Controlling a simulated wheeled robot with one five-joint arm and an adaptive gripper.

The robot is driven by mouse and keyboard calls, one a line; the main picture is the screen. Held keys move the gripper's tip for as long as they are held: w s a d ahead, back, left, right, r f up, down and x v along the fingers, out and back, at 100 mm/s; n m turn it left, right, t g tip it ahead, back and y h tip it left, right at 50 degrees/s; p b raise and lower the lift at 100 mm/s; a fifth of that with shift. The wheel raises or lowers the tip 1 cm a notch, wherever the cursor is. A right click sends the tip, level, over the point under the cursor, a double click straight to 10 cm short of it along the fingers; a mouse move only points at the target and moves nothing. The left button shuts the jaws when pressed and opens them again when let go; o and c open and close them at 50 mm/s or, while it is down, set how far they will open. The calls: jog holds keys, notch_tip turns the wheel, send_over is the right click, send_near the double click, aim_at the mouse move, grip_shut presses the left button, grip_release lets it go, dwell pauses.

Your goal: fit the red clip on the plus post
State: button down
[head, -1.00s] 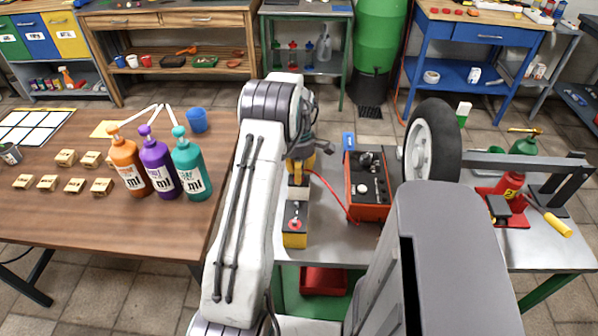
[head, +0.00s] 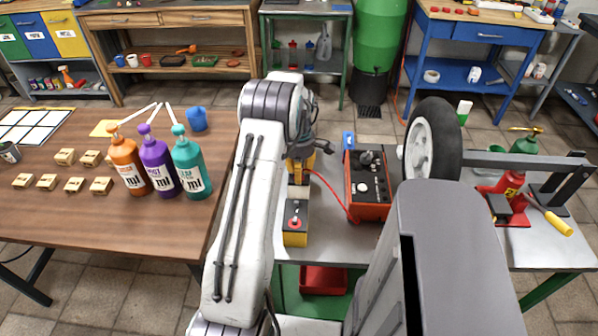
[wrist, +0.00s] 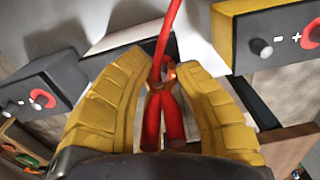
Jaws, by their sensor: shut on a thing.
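My gripper (wrist: 163,92) has yellow fingers shut on the red clip (wrist: 173,120), with its copper-coloured jaws between the fingertips. A red cable runs up from the clip. One battery (wrist: 242,32) stands at upper right in the wrist view, with a grey post beside its minus mark and a red ring at its plus post (wrist: 315,34). Another battery (wrist: 75,90) at left also has a red ring (wrist: 42,98). The clip is apart from both red rings. In the head view my arm partly hides my gripper, and a yellow-and-black battery (head: 295,236) stands in front of it.
A red charger (head: 369,208) with dials stands right of the batteries, and the red cable (head: 332,190) runs from it. A wheel (head: 433,140) and a vise-like red tool (head: 510,190) are farther right. Bottles (head: 190,165) stand on the wooden table at left.

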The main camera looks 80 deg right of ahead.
jog(key=shift+f, duration=0.15)
jog(key=shift+c, duration=1.5)
grip_release()
jog(key=shift+r+p, duration=2.6)
jog(key=shift+r, duration=1.45)
